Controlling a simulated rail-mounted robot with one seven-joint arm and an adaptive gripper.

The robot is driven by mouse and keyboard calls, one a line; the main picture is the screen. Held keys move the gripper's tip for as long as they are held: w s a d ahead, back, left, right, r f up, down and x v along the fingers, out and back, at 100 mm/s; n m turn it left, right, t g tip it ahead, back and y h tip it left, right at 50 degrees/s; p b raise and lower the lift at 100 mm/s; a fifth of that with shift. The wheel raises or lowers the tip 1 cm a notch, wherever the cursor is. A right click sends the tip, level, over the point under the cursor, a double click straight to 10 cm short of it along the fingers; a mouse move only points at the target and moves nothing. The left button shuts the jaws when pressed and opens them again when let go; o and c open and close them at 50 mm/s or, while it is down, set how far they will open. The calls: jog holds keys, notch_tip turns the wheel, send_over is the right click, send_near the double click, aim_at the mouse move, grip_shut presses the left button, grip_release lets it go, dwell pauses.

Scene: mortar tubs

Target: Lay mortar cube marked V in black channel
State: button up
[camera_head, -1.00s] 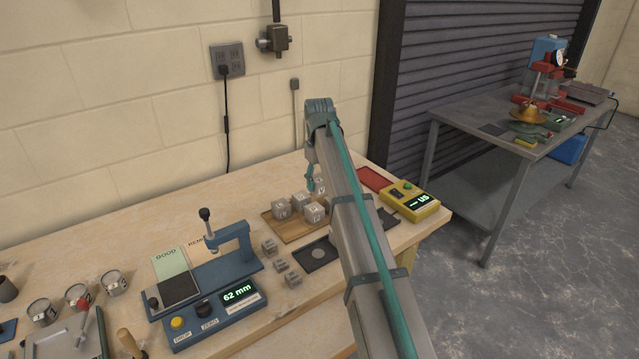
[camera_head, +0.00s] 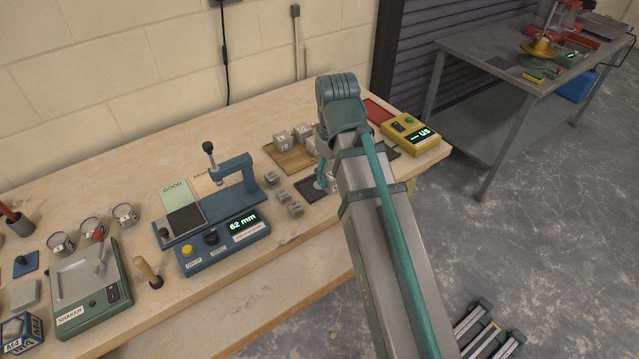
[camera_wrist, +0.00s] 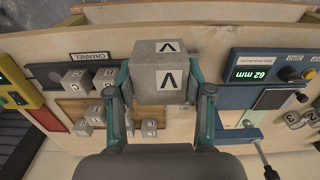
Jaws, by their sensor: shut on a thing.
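My gripper (camera_wrist: 160,84) is shut on a grey mortar cube (camera_wrist: 165,62) marked V on its top and front faces, one finger on each side. In the head view my gripper (camera_head: 322,180) hangs over the bench, and my arm hides much of it and the cube. In the wrist view a dark strip (camera_wrist: 42,74) lies left of the held cube, beside a CHANNEL label (camera_wrist: 89,56). I cannot tell how these cubes sit in the channel.
A wooden tray (camera_head: 272,155) holds several lettered cubes. A blue gauge (camera_head: 240,226) reading 62 mm stands left, with small grey blocks (camera_head: 284,195) beside it. A yellow box (camera_head: 425,137) and red tray (camera_head: 377,111) are right.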

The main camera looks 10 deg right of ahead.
jog(key=w+f+p, duration=0.1)
jog(key=w+f, duration=0.1)
jog(key=w, duration=0.2)
jog(key=w+f+p, duration=0.1)
jog(key=w+f, duration=0.2)
jog(key=w, duration=0.1)
jog(key=w+a+f+p, duration=0.1)
jog(key=w+f, duration=0.2)
jog(key=w, duration=0.1)
jog(key=shift+f+p, duration=0.15)
jog(key=shift+p, duration=0.15)
jog(key=shift+w+f, duration=0.55)
jog(key=shift+f, duration=0.25)
jog(key=shift+w+f+p, duration=0.1)
jog(key=shift+f+p, duration=0.85)
jog(key=shift+f, duration=0.75)
jog(key=shift+f, duration=0.15)
jog(key=o, duration=1.4)
notch_tip(320, 180, up, 12)
jog(key=b, duration=0.3)
jog(key=shift+r, duration=0.2)
